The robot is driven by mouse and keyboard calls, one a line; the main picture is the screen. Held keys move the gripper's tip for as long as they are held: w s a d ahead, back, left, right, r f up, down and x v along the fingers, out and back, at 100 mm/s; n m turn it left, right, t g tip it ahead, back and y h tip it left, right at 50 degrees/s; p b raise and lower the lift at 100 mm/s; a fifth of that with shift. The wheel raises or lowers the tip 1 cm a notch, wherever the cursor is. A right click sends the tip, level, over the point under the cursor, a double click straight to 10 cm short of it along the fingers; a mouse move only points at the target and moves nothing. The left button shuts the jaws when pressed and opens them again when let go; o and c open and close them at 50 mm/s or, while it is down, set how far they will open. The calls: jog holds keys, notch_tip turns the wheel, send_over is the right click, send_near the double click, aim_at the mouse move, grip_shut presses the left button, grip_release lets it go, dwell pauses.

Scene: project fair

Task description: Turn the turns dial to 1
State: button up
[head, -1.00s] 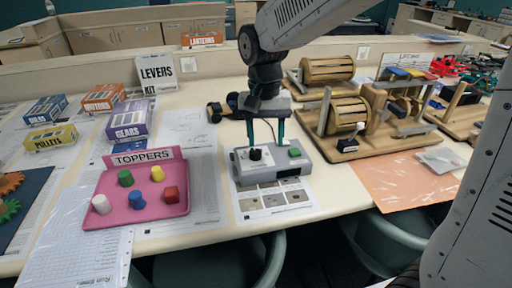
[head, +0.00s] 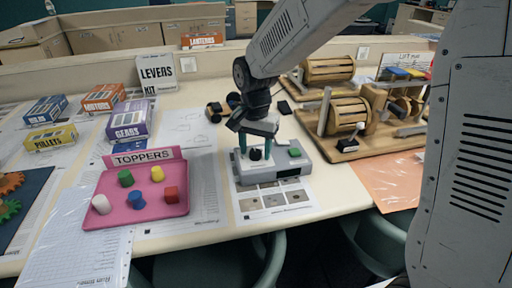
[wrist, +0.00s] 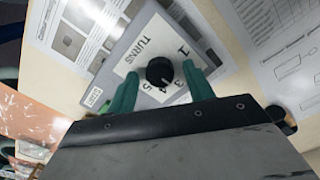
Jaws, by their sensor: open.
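The turns dial (head: 256,154) is a small black knob on a grey box (head: 278,170). In the wrist view the knob (wrist: 160,72) sits on a white plate marked TURNS, with printed numbers around it, including a 1 by the right finger. The knob's pointer setting is too small to read surely. My gripper (head: 254,153) points down over the box with its green fingers apart. In the wrist view one finger of my gripper (wrist: 162,86) is on each side of the knob, with gaps showing; I cannot tell how far down they reach.
A green button (head: 295,153) is on the same box, right of the dial. A pink toppers tray (head: 130,212) stands to the left. Wooden drum machines (head: 345,148) stand to the right. A printed sheet (head: 275,207) lies in front of the box.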

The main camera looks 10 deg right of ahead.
jog(key=c, duration=1)
jog(key=shift+n, duration=0.4)
jog(key=n, duration=0.7)
jog(key=shift+n, duration=0.3)
jog(key=n, duration=0.3)
jog(key=shift+n, duration=2.2)
jog(key=shift+o, duration=0.2)
